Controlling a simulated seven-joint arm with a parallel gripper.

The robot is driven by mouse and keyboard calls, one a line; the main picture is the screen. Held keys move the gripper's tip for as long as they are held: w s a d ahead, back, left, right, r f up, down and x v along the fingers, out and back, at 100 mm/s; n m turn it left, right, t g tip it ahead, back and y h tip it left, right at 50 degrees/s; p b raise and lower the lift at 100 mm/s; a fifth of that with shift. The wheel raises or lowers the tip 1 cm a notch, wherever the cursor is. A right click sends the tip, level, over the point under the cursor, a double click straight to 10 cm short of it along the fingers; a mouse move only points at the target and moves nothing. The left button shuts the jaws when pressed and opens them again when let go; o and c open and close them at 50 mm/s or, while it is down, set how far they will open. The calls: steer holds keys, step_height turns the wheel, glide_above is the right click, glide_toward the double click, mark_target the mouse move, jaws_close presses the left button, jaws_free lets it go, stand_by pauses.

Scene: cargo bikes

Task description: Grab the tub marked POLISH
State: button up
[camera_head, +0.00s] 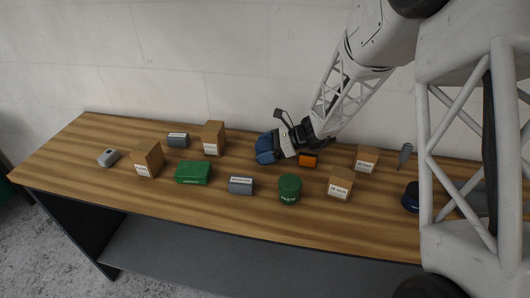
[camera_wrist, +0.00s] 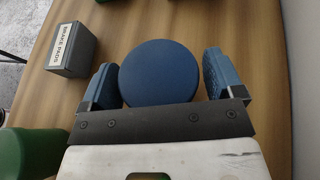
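A blue round-topped tub (camera_wrist: 160,72) stands between the two fingers of my gripper (camera_wrist: 164,82) in the wrist view. My gripper is open, with a finger on each side of the tub and a small gap showing on both sides. In the head view my gripper (camera_head: 268,149) is low over the back middle of the table, and the tub can hardly be told from the blue fingers. No label shows on this tub, so I cannot read POLISH. Another dark blue tub (camera_head: 411,198) stands at the right, partly hidden by my arm.
The green PASTE tub (camera_head: 289,189) and a grey box (camera_head: 240,186), marked BRAKE PADS in the wrist view (camera_wrist: 72,50), stand in front of my gripper. An orange-black box (camera_head: 308,160) is close to its right. Cardboard boxes (camera_head: 213,138) (camera_head: 340,183) stand on both sides.

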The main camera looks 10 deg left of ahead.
mark_target(265, 144)
steer(key=c, duration=0.8)
steer(key=shift+r, duration=5)
